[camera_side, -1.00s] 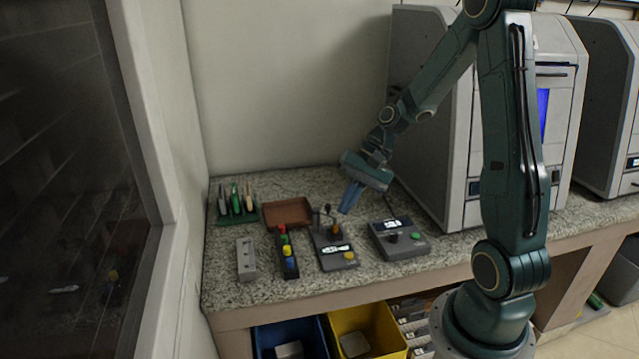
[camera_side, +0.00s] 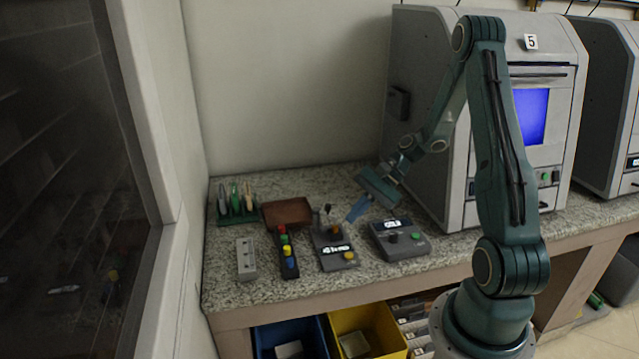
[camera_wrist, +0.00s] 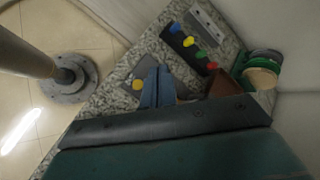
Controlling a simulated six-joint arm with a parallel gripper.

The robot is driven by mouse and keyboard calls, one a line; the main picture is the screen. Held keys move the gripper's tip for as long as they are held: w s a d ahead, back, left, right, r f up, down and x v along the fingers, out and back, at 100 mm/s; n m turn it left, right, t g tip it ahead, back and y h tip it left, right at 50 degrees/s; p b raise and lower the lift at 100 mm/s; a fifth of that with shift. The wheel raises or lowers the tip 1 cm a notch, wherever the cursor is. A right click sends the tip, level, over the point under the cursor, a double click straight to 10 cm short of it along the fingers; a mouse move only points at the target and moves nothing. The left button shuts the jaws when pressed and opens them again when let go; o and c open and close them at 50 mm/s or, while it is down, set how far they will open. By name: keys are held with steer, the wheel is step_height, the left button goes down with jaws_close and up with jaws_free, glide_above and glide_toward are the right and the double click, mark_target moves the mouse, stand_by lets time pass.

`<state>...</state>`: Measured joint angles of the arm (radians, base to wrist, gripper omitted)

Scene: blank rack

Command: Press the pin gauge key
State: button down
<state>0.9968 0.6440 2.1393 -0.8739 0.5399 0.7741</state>
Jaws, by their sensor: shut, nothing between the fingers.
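A second grey unit (camera_side: 412,250) with a black knob and green button stands to the right. On the left are a strip of coloured buttons (camera_side: 288,258), a grey block (camera_side: 246,260), a brown tray (camera_side: 287,212) and a green holder (camera_side: 237,213). A large machine (camera_side: 425,110) stands behind.

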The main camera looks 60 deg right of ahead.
mark_target(353, 256)
steer(key=shift+f, duration=0.1)
steer(key=shift+f, duration=4.3)
steer(key=shift+f, duration=0.9)
steer(key=shift+r, duration=0.9)
steer(key=shift+r, duration=0.1)
stand_by(0.4)
steer(key=shift+r, duration=2.4)
